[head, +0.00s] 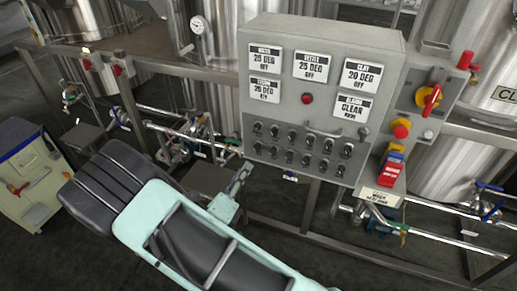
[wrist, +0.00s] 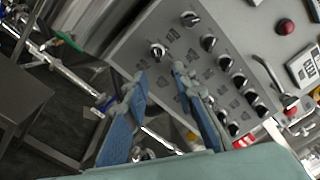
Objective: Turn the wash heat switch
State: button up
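A grey control panel (head: 226,88) carries two rows of black rotary switches (head: 292,136). Their small labels are too blurred to read, so I cannot tell which one is the wash heat switch. My gripper (head: 246,168) is in front of the panel's lower left corner, just below the switch rows. In the wrist view, my gripper (wrist: 159,76) is open, with its two blue-padded fingers apart and nothing between them. The end switch of the lower row (wrist: 157,51) shows just beyond the fingertips. The right finger hides part of that row.
The panel has white display plates (head: 310,67), a red button (head: 307,98) and a bar handle (wrist: 268,72). A red-and-yellow switch (head: 428,97) is on its right. Steel tanks (head: 245,10) and pipes stand behind. A cabinet (head: 35,190) is at far left.

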aim_at(256, 150)
jog(key=x, duration=1)
jog(key=shift+w+a+f+p, duration=0.2)
jog(key=shift+w+p, duration=0.1)
jog(key=shift+w, duration=0.1)
grip_shut()
